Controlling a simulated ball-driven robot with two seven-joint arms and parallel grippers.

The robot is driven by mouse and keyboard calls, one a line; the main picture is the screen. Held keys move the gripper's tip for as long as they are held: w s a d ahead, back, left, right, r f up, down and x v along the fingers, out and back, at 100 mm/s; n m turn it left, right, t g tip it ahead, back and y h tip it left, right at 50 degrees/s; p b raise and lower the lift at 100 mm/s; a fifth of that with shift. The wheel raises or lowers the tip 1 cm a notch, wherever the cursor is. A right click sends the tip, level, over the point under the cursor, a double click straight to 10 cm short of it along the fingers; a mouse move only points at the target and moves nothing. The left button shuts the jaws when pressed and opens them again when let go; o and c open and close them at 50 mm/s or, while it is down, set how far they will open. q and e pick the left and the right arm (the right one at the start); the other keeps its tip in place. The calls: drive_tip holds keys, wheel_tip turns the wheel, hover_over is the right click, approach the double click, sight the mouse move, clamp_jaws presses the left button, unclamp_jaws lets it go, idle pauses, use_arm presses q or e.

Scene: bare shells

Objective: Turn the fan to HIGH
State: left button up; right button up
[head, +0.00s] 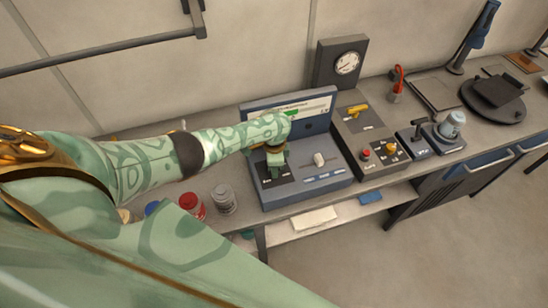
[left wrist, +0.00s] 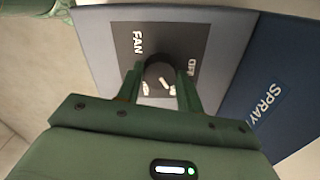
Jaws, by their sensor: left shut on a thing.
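The fan knob (left wrist: 160,68) is dark and round, on a dark plate (left wrist: 205,45) lettered FAN and OFF in the left wrist view. My left gripper (left wrist: 160,80) is shut on the knob, one finger on each side of it. Part of the knob and some white lettering below it are covered or too small to read, so I cannot tell its setting. In the head view my left gripper (head: 276,162) reaches down onto the left part of the blue-grey console (head: 305,187). My right gripper is not in view.
A white-handled control (head: 319,159) stands right of the gripper on the console. A panel with a yellow handle (head: 357,110) and a red button (head: 365,150) adjoins it. Red (head: 192,206) and grey (head: 223,199) jars stand left. A gauge (head: 347,63) stands behind.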

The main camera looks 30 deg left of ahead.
use_arm(q)
drive_tip(key=m, duration=1.2)
drive_tip(key=shift+m, duration=0.3)
idle(0.4)
drive_tip(key=o, duration=1)
drive_tip(key=shift+r, duration=0.1)
wheel_tip(320, 180, up, 16)
drive_tip(key=p, duration=0.5)
